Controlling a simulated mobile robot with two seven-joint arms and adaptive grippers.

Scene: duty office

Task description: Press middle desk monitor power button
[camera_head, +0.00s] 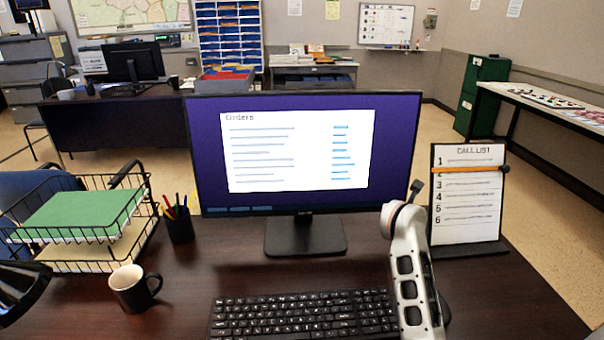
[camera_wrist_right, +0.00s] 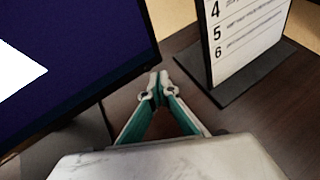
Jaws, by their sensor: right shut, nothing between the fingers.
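The middle desk monitor (camera_head: 212,160) stands upright on a black stand (camera_head: 305,240), its screen lit with an "Orders" page. Its lower right corner fills the left of the right wrist view (camera_wrist_right: 75,60). My right gripper (camera_head: 416,187) is raised just right of the monitor's lower right edge. In the right wrist view its teal-sided fingers (camera_wrist_right: 158,86) meet at the tips and hold nothing. The tips appear close to the monitor's lower right corner; I cannot tell whether they touch it. I cannot make out the power button. My left gripper is not in view.
A call list board (camera_head: 466,205) stands close right of my gripper. A keyboard (camera_head: 300,314) lies in front, partly behind my arm. A mug (camera_head: 130,290), pen cup (camera_head: 180,228) and wire tray (camera_head: 75,265) stand at left. Another monitor (camera_head: 134,64) is on a far desk.

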